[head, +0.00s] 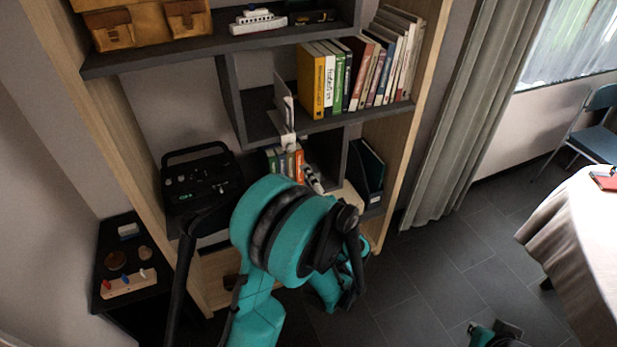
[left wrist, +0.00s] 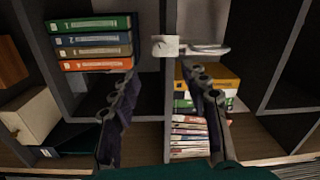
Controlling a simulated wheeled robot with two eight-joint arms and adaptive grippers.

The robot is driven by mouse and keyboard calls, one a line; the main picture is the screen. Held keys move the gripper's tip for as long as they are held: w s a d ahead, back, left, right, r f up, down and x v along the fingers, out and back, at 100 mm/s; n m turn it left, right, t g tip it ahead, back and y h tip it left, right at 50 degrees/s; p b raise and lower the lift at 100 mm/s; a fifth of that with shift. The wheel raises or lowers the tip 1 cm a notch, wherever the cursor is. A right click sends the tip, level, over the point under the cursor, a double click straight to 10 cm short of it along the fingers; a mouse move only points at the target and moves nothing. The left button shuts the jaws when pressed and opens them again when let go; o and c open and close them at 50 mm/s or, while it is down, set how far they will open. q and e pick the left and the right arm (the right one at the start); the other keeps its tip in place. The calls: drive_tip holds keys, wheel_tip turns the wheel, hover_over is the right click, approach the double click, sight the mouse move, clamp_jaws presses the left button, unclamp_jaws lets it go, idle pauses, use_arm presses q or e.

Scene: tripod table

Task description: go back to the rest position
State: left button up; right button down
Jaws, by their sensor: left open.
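My left arm reaches forward over the middle of the head view, its teal wrist in front of the shelf unit (head: 232,95). The wrist hides most of the left gripper there. In the left wrist view the left gripper (left wrist: 160,82) shows its two dark fingers spread wide, with nothing between them. The fingers point at the shelf compartments. A small white block (left wrist: 166,46) on a divider edge lies ahead, between the fingertips; it also shows in the head view (head: 288,141). I cannot tell how far the fingertips are from it.
Upright books (head: 318,80) fill the shelf at right. A curtain (head: 470,110), a blue chair (head: 592,142) and a cloth-covered table (head: 575,225) are right. Floor (head: 430,285) is open between.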

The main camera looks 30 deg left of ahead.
use_arm(q)
drive_tip(key=s+d+f+n+g+h, duration=0.1)
drive_tip(key=s+d+n+g+h, duration=0.1)
drive_tip(key=s+d+h, duration=0.4)
drive_tip(key=s+d+f+n+g+h, duration=0.2)
drive_tip(key=s+d+h, duration=0.3)
drive_tip(key=s, duration=0.9)
drive_tip(key=n+h, duration=0.1)
drive_tip(key=h, duration=0.2)
drive_tip(key=shift+s+d, duration=0.35)
drive_tip(key=shift+d, duration=0.05)
